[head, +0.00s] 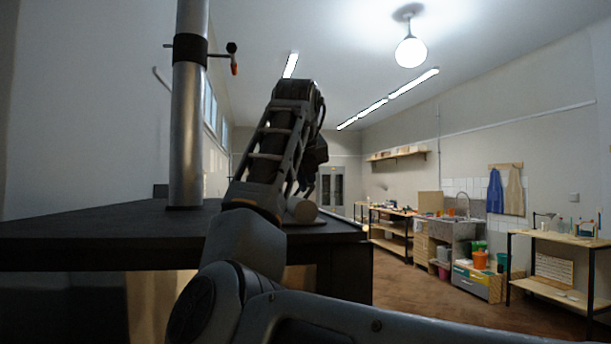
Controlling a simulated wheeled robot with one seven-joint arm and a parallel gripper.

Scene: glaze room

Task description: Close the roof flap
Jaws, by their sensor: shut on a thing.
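A dark flat top (110,225) spans the left and middle of the head view. A pale round-ended cylinder (303,211) shows on it, just right of my arm. My gripper (302,188) points down at this cylinder from above, partly hidden behind my own arm. It appears shut on the cylinder, though the fingertips are hard to make out. I cannot tell a separate roof flap from the dark top or how far open it stands.
A metal pipe (187,120) with a black collar and a red-tipped lever (234,65) rises from the top at left. Shelves, a sink unit (460,230) and a work table (560,240) line the right wall. The brown floor (430,290) between is clear.

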